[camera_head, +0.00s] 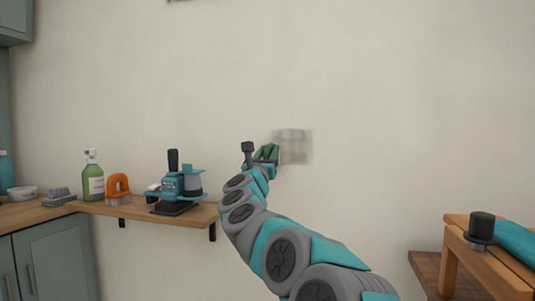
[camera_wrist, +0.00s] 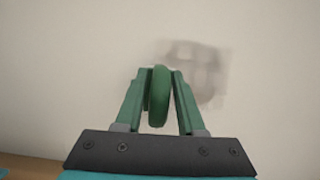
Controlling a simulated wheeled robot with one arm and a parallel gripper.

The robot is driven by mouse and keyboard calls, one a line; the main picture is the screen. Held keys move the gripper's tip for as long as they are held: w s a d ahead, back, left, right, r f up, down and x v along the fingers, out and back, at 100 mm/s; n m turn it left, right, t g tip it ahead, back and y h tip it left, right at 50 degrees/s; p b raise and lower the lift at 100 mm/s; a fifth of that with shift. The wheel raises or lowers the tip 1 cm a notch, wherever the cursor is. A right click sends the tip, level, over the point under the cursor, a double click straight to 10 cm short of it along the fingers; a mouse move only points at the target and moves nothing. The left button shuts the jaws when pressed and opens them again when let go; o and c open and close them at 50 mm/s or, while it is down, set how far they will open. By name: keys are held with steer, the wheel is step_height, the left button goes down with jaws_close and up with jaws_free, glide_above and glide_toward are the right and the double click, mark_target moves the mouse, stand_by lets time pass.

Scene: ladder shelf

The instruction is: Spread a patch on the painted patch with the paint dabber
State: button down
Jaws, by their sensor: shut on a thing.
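A greyish smudged painted patch (camera_head: 293,146) is on the pale wall. It also shows in the wrist view (camera_wrist: 195,68), up and to the right of the fingertips. My gripper (camera_wrist: 158,76) is shut on a green rounded thing (camera_wrist: 159,97), which I take to be the paint dabber. In the head view my gripper (camera_head: 266,153) is just left of the patch, and its far side is partly hidden. I cannot tell whether the dabber touches the wall.
A wooden shelf (camera_head: 145,212) at the left holds a teal-and-black machine (camera_head: 177,186), an orange brush (camera_head: 118,189), a grey brush (camera_head: 60,197) and a green spray bottle (camera_head: 92,180). A wooden stool (camera_head: 464,232) at the right bears a dark knobbed thing (camera_head: 481,228) and teal cloth (camera_head: 517,240).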

steer(key=shift+w+d, duration=0.1)
steer(key=shift+w, duration=0.15)
stand_by(0.5)
steer(key=shift+s+d, duration=0.35)
steer(key=shift+d, duration=0.8)
steer(key=shift+s+d, duration=0.4)
steer(key=shift+d, duration=0.75)
steer(key=shift+s+d, duration=0.35)
steer(key=shift+d, duration=0.8)
step_height(320, 180, up, 5)
steer(key=s+d, duration=0.2)
steer(key=shift+s+d, duration=0.4)
steer(key=shift+w+d, duration=0.2)
steer(key=shift+w, duration=0.4)
